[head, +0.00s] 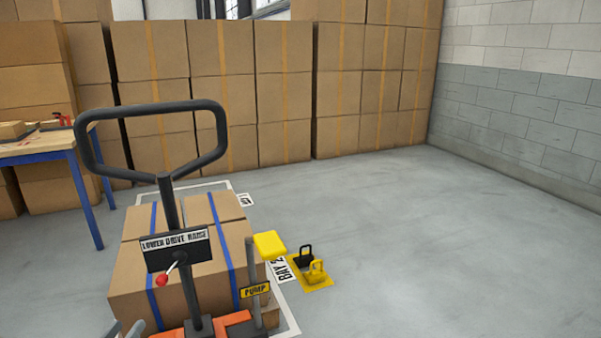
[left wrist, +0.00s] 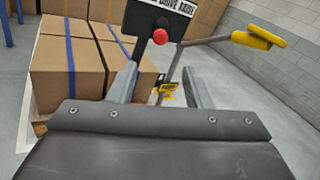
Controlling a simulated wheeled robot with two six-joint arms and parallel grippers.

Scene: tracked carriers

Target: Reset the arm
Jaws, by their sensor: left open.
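My left gripper (head: 125,328) shows at the bottom left of the head view, low in front of the pallet jack. Its two grey fingers are apart in the left wrist view (left wrist: 160,90), with nothing held between them. Beyond them is a control lever with a red knob (head: 162,280), apart from the fingers; the knob also shows in the left wrist view (left wrist: 160,36). The lever sits under a plate (head: 176,248) reading LOWER, DRIVE, RAISE on the jack's black handle (head: 168,187). A pump lever with a yellow pad (head: 270,245) stands to the right. My right gripper is not in view.
Strapped cartons (head: 127,270) stand behind the jack's orange base (head: 240,327). A yellow floor plate (head: 318,283) with a black and a yellow block lies to the right. A blue-legged table (head: 35,150) stands left. Stacked boxes line the back; the right floor is clear.

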